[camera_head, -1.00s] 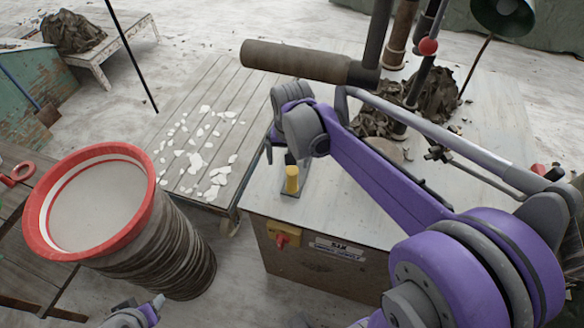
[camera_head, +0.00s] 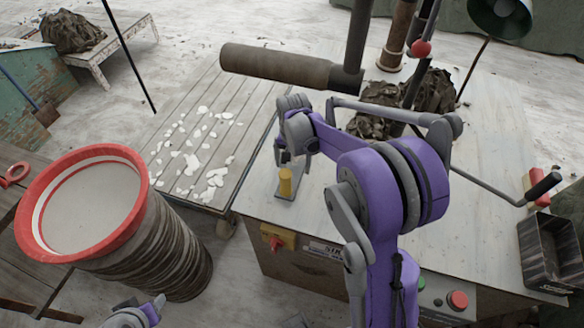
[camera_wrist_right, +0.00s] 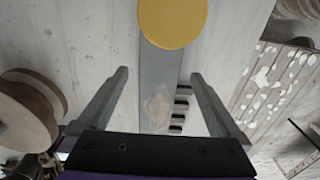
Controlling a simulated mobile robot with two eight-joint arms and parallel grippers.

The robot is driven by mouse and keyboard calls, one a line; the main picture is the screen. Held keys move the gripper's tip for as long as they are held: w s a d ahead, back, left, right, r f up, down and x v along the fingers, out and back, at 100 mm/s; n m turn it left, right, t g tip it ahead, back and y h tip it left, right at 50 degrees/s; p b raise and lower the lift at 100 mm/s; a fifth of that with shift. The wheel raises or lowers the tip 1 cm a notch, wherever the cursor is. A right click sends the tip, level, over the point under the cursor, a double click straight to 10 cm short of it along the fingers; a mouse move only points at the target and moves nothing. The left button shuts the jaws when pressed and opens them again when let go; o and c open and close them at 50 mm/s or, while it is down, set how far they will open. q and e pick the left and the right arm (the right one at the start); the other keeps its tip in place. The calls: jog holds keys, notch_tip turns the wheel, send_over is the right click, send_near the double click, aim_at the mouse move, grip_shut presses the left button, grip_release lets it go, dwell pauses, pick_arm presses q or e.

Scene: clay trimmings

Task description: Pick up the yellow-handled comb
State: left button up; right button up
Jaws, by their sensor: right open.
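The comb's yellow handle (camera_head: 285,183) shows as a short upright cylinder near the left edge of the pale worktable (camera_head: 330,205). A grey flat part is at its base. In the right wrist view the yellow handle (camera_wrist_right: 172,22) looks like a round disc at the top, with a grey strip (camera_wrist_right: 158,80) running down from it and dark teeth along the strip's right side. My right gripper (camera_head: 292,160) is just above and behind the handle. Its open fingers (camera_wrist_right: 160,74) lie on either side of the strip, apart from it. My left gripper (camera_head: 140,314) shows only partly at the bottom edge.
A thick brown roller (camera_head: 285,67) and upright posts stand behind my right arm. A crank handle (camera_head: 540,188) and a dark open box (camera_head: 548,250) are at the right. A red-rimmed drum (camera_head: 130,215) stands left. White chips lie on the slatted platform (camera_head: 185,105).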

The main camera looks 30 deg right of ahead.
jog(key=shift+f, duration=1.4)
grip_shut()
